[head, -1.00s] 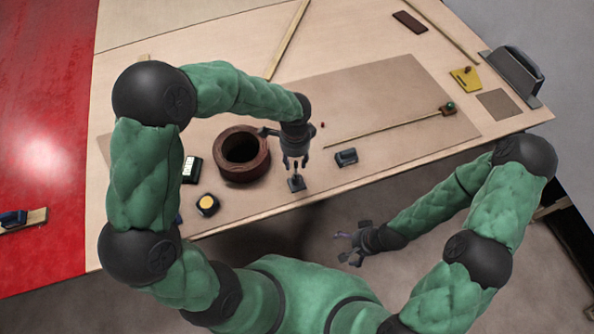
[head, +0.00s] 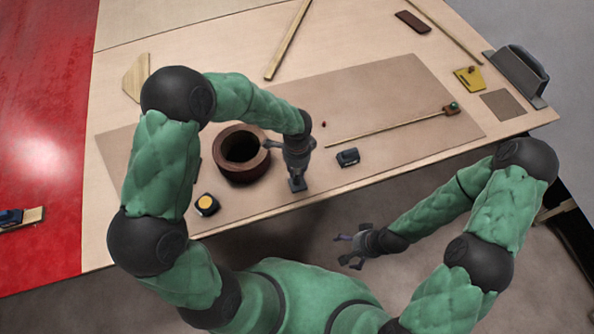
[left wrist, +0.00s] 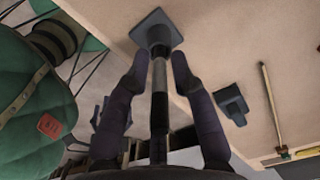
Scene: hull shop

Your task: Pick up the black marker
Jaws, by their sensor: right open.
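The black marker (left wrist: 159,88) stands upright in a small square dark base (left wrist: 157,29), between the two fingers of my left gripper (left wrist: 161,62). A narrow gap shows on both sides of it, so the gripper is open around it. In the head view the left gripper (head: 297,170) is right above the base (head: 298,185) near the bench's front edge and hides the marker. My right gripper (head: 356,246) is open and empty, in front of the bench and off its edge.
A brown ring-shaped roll (head: 243,153) stands just left of the left gripper. A small dark block (head: 347,157) lies to its right. A yellow-topped dark item (head: 206,204) is at the front left. A thin rod (head: 385,132) lies further right on the brown mat (head: 400,90).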

